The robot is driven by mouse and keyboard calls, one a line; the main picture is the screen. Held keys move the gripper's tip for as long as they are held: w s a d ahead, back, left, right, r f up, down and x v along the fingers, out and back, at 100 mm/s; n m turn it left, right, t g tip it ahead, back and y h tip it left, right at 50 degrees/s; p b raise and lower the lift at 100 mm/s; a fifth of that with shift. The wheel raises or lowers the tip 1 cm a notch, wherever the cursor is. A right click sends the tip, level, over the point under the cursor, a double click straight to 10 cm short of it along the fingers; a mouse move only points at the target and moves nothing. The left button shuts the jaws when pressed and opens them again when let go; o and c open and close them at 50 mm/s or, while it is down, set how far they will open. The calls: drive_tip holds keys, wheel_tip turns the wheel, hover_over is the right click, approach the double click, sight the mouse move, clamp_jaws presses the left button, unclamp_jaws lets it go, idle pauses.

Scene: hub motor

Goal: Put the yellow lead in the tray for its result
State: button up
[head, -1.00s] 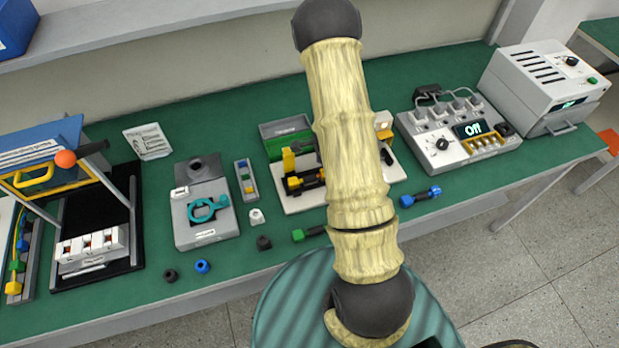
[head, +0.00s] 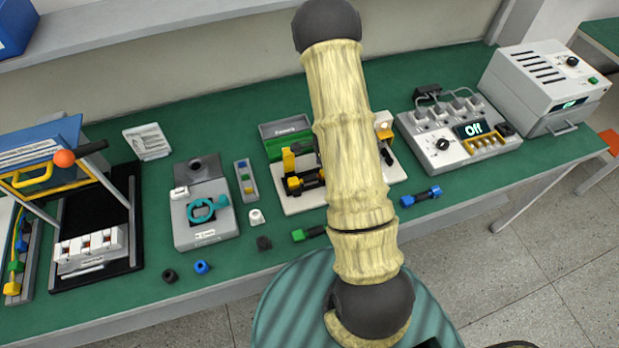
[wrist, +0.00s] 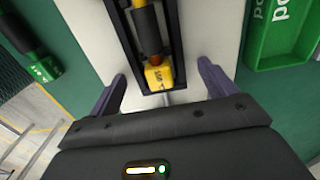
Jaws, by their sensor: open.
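The yellow lead (head: 306,183) lies in a black holder on a white board in the head view. In the wrist view the yellow end of the lead (wrist: 158,76) sits in the black channel, with a dark section and more yellow beyond it. My gripper (wrist: 160,78) is open, with one finger on each side of the yellow end and gaps between. My arm hides the gripper in the head view. A green tray (head: 289,148) stands behind the board; a green tray wall with white lettering (wrist: 285,60) shows at the right of the wrist view.
A green lead (head: 311,233) lies in front of the board and a blue lead (head: 420,195) to its right. A tester reading "Off" (head: 458,137) stands at the right. A grey fixture with a teal clamp (head: 205,215) is at the left.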

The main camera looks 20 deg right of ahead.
idle(0.7)
drive_tip(key=c, duration=1.4)
drive_tip(key=shift+r, duration=0.2)
drive_tip(key=shift+w+d+r+p, duration=0.1)
drive_tip(key=shift+w+r+p, duration=0.2)
drive_tip(key=shift+r+p, duration=0.55)
drive_tip(key=shift+r, duration=0.1)
clamp_jaws()
drive_tip(key=shift+s+r+p, duration=0.35)
drive_tip(key=shift+p, duration=0.05)
drive_tip(key=shift+w, duration=0.1)
